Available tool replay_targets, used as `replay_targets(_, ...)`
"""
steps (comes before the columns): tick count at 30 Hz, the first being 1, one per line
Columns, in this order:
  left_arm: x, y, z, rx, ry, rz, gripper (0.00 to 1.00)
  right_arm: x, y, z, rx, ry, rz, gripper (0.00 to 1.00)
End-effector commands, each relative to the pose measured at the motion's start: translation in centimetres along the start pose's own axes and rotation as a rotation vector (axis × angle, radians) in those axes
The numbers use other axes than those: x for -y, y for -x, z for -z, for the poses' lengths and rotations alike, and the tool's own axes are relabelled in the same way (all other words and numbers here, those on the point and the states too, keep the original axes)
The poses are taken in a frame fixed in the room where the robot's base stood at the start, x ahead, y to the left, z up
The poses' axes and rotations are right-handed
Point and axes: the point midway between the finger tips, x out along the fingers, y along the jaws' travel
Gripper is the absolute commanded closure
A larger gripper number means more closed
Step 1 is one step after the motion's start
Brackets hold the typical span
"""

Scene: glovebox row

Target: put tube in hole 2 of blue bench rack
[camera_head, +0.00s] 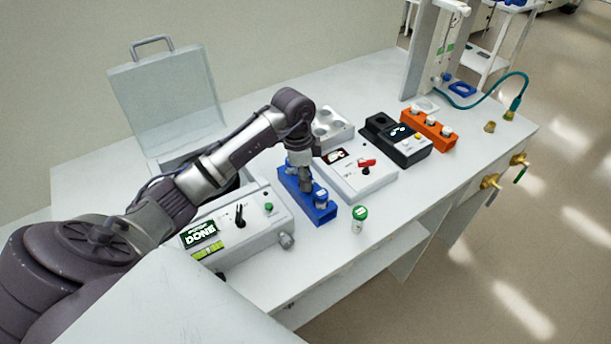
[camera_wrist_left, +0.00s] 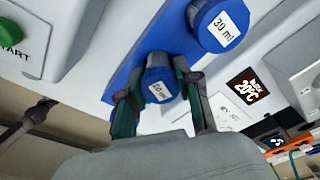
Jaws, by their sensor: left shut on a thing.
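The blue bench rack (camera_head: 322,215) stands on the white bench between two white devices. My left gripper (camera_head: 306,184) is over the rack, pointing down. In the left wrist view its fingers (camera_wrist_left: 161,95) are shut on a blue-capped tube (camera_wrist_left: 158,86), whose small label is hard to read. This tube is over or in the rack; I cannot tell how deep it sits. Another blue-capped tube (camera_wrist_left: 219,26), marked 30 ml, stands beside it in the rack; it also shows in the head view (camera_head: 321,195). Hole numbers are not readable. My right gripper is not in view.
A green-capped vial (camera_head: 360,216) stands right of the rack. A white device reading DONE (camera_head: 235,225) is to the left, and a white device with a red switch (camera_head: 358,178) is to the right. Farther off are a black device (camera_head: 398,136) and an orange rack (camera_head: 428,128).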

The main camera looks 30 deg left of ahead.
Motion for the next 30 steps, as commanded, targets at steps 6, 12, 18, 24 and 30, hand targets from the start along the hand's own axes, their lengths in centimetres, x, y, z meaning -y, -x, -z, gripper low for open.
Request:
replay_targets(6, 0.0, -0.3, -0.1, 0.001, 0.000, 0.000, 0.55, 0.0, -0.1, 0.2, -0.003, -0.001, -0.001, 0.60)
replay_targets(12, 0.0, -0.3, -0.1, 0.000, 0.000, 0.000, 0.42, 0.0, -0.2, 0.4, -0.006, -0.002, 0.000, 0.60)
replay_targets(18, 0.0, -0.1, 0.0, 0.000, 0.000, 0.000, 0.42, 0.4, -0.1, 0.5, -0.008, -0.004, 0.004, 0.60)
replay_targets(24, 0.1, 2.1, 0.0, -0.002, -0.001, 0.005, 0.42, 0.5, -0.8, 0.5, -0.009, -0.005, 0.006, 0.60)
replay_targets(30, 0.2, 6.4, 0.0, -0.002, 0.000, 0.006, 0.42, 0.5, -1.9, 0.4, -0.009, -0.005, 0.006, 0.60)
